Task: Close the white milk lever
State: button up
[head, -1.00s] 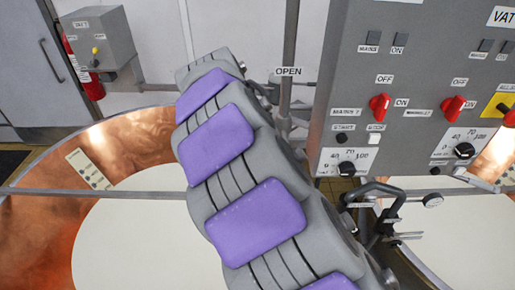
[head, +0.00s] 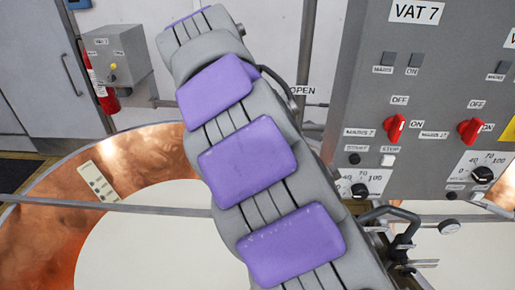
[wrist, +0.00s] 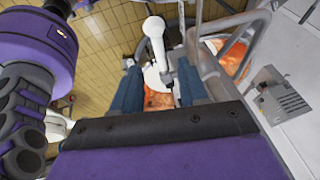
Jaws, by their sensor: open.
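A white lever (wrist: 154,35) with a rounded end shows in the wrist view, just beyond my gripper and roughly in line with the gap between its fingers. My gripper (wrist: 158,88) is open, with its two blue-grey fingers apart and nothing held between them. Whether a finger touches the lever I cannot tell. In the head view my arm covers the middle, and the lever and gripper do not show. An "OPEN" label (head: 302,90) shows just right of my arm there.
A copper vat (head: 145,155) with pale liquid lies below my arm. The control panel (head: 425,110) stands at right. A thin rail (head: 110,205) crosses in front. A grey box (head: 117,60) is on the back wall. Metal tubing (wrist: 225,65) is close right of my gripper.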

jog(key=shift+p+v, duration=2.05)
jog(key=shift+v, duration=0.9)
jog(key=s+d+f+n+g+y+b, duration=0.1)
jog(key=s+d+f+n+b, duration=0.2)
jog(key=s+d+f+b, duration=0.4)
jog(key=s+d+f+n+g+b, duration=0.1)
jog(key=s+d+f+n+b, duration=0.35)
jog(key=d+f, duration=0.45)
jog(key=s+d+f+n+g+y+b, duration=0.1)
jog(key=s+f+n+b, duration=0.4)
jog(key=s+f, duration=0.5)
jog(key=s+f+n+y+b, duration=0.1)
jog(key=s+f+n+b, duration=0.5)
jog(key=s+f, duration=0.5)
notch_tip(320, 180, down, 7)
jog(key=shift+d+r+g+y+b, duration=0.2)
jog(key=shift+d+g+y+b, duration=0.2)
jog(key=shift+b, duration=0.75)
